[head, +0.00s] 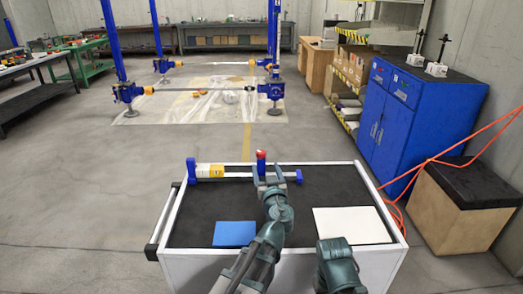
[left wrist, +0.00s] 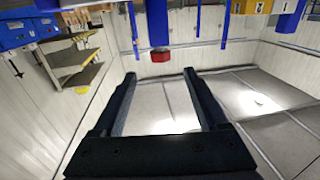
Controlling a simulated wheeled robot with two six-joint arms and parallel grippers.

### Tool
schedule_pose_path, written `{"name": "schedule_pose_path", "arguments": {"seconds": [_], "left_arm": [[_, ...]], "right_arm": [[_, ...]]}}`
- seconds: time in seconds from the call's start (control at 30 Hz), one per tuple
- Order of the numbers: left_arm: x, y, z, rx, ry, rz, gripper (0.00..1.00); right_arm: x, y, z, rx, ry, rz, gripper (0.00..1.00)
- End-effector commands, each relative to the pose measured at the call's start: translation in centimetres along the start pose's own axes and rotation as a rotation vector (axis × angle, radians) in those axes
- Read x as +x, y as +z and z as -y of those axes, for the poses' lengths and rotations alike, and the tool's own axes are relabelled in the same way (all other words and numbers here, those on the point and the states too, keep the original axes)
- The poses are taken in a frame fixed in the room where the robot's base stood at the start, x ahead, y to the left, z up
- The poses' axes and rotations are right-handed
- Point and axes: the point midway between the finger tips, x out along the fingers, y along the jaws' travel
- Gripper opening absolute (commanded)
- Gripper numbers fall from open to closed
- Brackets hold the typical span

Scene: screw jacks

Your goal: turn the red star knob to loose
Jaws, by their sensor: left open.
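The red star knob (head: 261,155) stands up near the middle of a jack's grey bar on the cart, just beyond my left gripper. My left gripper (head: 267,172) is open and empty, with its fingers pointing away from me toward the knob. In the left wrist view the knob (left wrist: 160,54) shows red beyond the two open fingertips (left wrist: 160,74), centred between them and apart from them. The jack (head: 210,171) has blue ends and a yellow and white part at the left. My left gripper hides part of the bar. Of my right arm only a link shows.
The cart's black top (head: 190,215) carries a blue sheet (head: 234,233) and a white sheet (head: 352,225) at the front. A blue cabinet (head: 395,120) and an orange hose (head: 455,148) are at the right. Open floor lies to the left.

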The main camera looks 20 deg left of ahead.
Motion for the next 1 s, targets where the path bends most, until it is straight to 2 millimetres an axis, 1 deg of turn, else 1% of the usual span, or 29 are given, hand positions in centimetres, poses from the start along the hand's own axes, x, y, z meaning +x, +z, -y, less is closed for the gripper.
{"name": "schedule_pose_path", "arguments": {"seconds": [0.03, 0.4, 0.6, 0.8, 1.0], "left_arm": [[0.9, 0.0, -0.1, 0.001, -0.002, 0.0, 0.76], [8.4, 0.0, -0.1, 0.002, -0.003, 0.0, 0.76], [11.4, 0.0, -0.1, 0.002, -0.002, 0.0, 0.76], [12.9, 0.0, -0.1, 0.003, 0.0, 0.0, 0.76], [13.2, 0.0, 0.0, 0.003, 0.0, 0.0, 0.76]], "right_arm": [[0.0, 0.0, 0.0, 0.0, 0.0, 0.0, 0.0], [0.0, 0.0, 0.0, 0.0, 0.0, 0.0, 0.0], [0.0, 0.0, 0.0, 0.0, 0.0, 0.0, 0.0], [0.0, 0.0, 0.0, 0.0, 0.0, 0.0, 0.0], [0.0, 0.0, 0.0, 0.0, 0.0, 0.0, 0.0]]}}
